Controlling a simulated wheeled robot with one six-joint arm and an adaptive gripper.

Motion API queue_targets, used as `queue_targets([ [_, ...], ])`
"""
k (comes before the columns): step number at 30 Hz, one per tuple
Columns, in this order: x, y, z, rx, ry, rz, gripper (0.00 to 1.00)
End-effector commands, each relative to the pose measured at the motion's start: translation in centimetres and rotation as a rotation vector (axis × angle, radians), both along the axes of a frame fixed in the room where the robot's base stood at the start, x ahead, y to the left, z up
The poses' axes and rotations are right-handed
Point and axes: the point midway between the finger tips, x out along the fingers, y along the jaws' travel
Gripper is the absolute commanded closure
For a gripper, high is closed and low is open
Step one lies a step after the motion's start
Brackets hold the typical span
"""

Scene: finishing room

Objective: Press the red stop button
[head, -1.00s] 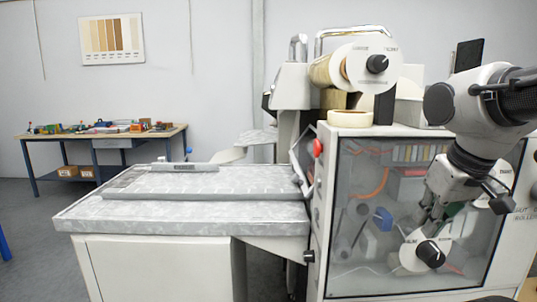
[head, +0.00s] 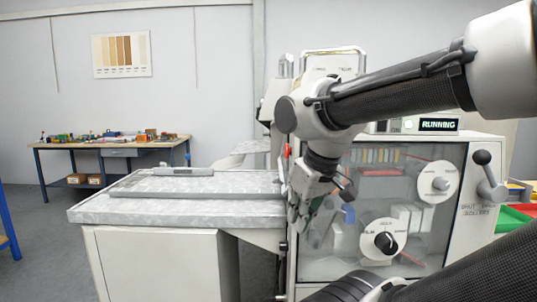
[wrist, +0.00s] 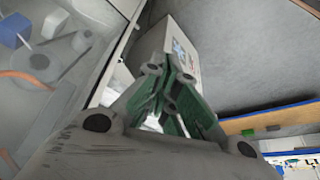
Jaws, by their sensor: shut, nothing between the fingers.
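The red stop button (head: 288,151) shows as a small red piece on the left front edge of the machine (head: 315,265), mostly hidden behind my arm in the head view. My gripper (head: 298,222) points downward in front of the machine's left front edge, below the button. Its fingers are shut with nothing between them. In the wrist view the green-sided fingers (wrist: 168,88) come together near the middle. I cannot make out the button in the wrist view.
The machine has a clear front panel with a black knob (head: 386,243) and a lever (head: 485,172). A display (head: 438,124) reads RUNNING. A grey patterned bed (head: 180,210) extends left. A cluttered workbench (head: 110,146) stands behind. Green and red bins (head: 515,215) are at right.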

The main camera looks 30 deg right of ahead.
Motion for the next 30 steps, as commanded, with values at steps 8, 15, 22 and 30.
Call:
queue_targets([
  [8, 0.0, 0.0, 0.0, 0.000, 0.000, 0.000, 1.00],
  [15, 0.2, 0.2, -0.2, -0.002, 0.015, 0.011, 1.00],
  [22, 3.2, 1.0, -2.9, -0.114, 0.229, 0.165, 1.00],
  [30, 13.0, -1.4, -3.5, -0.701, 0.646, 0.537, 1.00],
])
